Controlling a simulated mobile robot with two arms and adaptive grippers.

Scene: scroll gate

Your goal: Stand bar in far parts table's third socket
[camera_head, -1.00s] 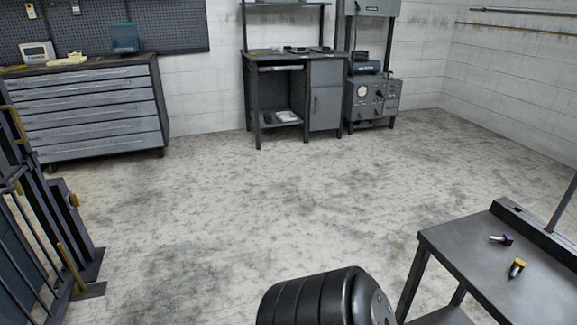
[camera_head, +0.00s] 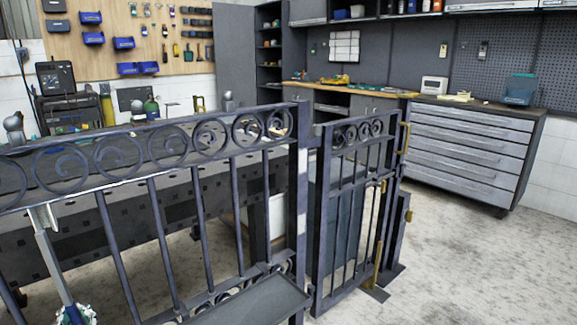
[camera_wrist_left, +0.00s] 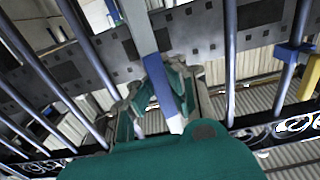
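My left gripper (camera_head: 76,316) shows only in part at the bottom left of the head view. In the left wrist view its teal-padded fingers (camera_wrist_left: 163,98) are shut around a bar. The bar (camera_wrist_left: 140,32) is pale grey with a blue band. In the head view the bar (camera_head: 48,240) stands tilted, its upper end below the gate's scrollwork. The bar's lower end is hidden by my gripper in the head view. I cannot tell whether the bar touches the gate. No sockets can be made out, and my right gripper is not in view.
A dark iron scroll gate (camera_head: 205,135) spans the left and middle, with a second gate panel (camera_head: 350,205) beside it. A long dark table with square holes (camera_head: 120,235) stands behind the bars. A small dark shelf (camera_head: 262,303) is at the bottom middle. Floor (camera_head: 480,265) is clear at right.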

